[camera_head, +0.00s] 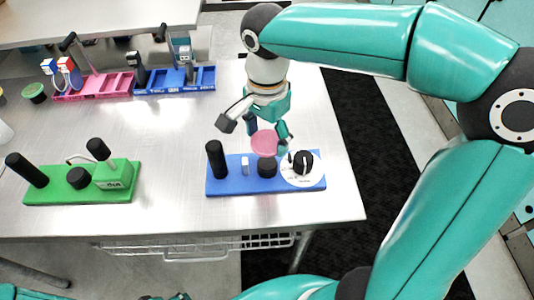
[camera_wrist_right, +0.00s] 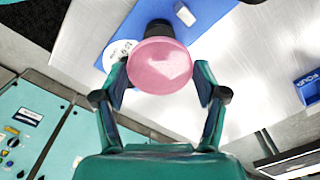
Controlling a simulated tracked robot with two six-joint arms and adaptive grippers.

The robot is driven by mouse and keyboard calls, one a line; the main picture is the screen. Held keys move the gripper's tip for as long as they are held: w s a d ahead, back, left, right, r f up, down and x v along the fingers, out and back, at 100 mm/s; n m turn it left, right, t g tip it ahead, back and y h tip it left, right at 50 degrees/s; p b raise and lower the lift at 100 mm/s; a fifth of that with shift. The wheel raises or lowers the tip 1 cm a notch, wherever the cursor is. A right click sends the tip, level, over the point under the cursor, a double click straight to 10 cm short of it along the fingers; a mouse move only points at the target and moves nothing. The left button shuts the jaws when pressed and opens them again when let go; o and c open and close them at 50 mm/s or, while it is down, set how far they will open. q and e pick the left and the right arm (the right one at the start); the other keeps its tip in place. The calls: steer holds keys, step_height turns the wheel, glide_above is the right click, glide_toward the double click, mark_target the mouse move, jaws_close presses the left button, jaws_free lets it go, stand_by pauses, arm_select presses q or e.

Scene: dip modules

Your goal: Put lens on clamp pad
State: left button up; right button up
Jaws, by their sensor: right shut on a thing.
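The lens is a pink disc (camera_head: 264,142). My right gripper (camera_head: 258,134) is shut on it and holds it above the blue board (camera_head: 224,186) on the table. In the right wrist view the lens (camera_wrist_right: 161,66) sits between the two fingers, its flat face toward the camera. A short black round pad (camera_head: 267,168), which looks like the clamp pad, stands on the blue board just below the lens in the head view. In the wrist view the lens partly covers a black part (camera_wrist_right: 158,29) of the board.
The blue board also carries a tall black post (camera_head: 216,159), a small white block (camera_head: 245,166) and a white disc with a black knob (camera_head: 303,162). A green module (camera_head: 115,178) stands left. Pink (camera_head: 95,86) and blue (camera_head: 175,80) trays stand behind. The table middle is clear.

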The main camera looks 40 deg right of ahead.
mark_target(267, 163)
steer(key=shift+f, duration=3.2)
steer(key=shift+f, duration=0.1)
steer(key=o, duration=0.9)
steer(key=shift+o, duration=0.2)
step_height(267, 163, up, 12)
steer(key=shift+r+p, duration=0.15)
steer(key=shift+p, duration=0.15)
steer(key=shift+s, duration=0.1)
